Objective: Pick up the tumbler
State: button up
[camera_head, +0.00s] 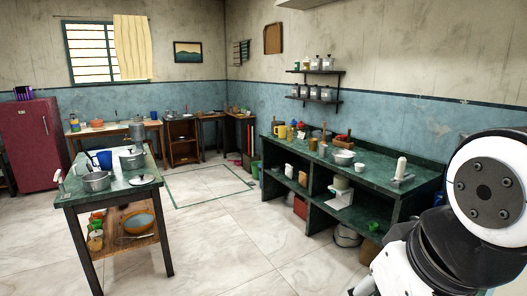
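I cannot tell for sure which thing is the tumbler; several small vessels are in view. A blue cup-like vessel (104,160) stands upright on the green-topped table (78,192) at the left. A yellow cup-like vessel (281,132) stands at the far end of the green counter (375,175) on the right. A small green vessel (373,226) is low under that counter. Part of my white and black arm fills the lower right corner. My gripper is out of view.
Metal pots (97,181) share the left table. A bowl (343,157) and a white upright object (400,168) stand on the right counter. A red fridge (33,142) stands at the far left. The tiled floor (220,235) between table and counter is clear.

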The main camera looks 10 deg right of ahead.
aim_at(323, 148)
jog(key=i+j, duration=0.7)
jog(key=i, duration=0.25)
jog(key=i+j+z, duration=0.1)
jog(key=i, duration=0.35)
jog(key=i+j, duration=0.35)
jog(key=i+j+z, duration=0.1)
jog(key=i+j, duration=0.15)
jog(key=i, duration=0.3)
jog(key=i+l, duration=0.15)
jog(key=i, duration=0.3)
jog(key=i+l+z, duration=0.1)
jog(key=i, duration=0.4)
jog(key=i+l+z, duration=0.1)
jog(key=i, duration=0.35)
jog(key=i+l, duration=0.15)
jog(key=l, duration=0.25)
jog(key=i+l, duration=0.15)
jog(key=l, duration=0.2)
jog(key=i+l, duration=0.15)
jog(key=l, duration=0.25)
jog(key=i+l, duration=0.15)
jog(key=l, duration=0.2)
jog(key=i+l, duration=0.1)
jog(key=l, duration=0.3)
jog(key=i+l+z, duration=0.1)
jog(key=l, duration=0.25)
jog(key=i, duration=0.05)
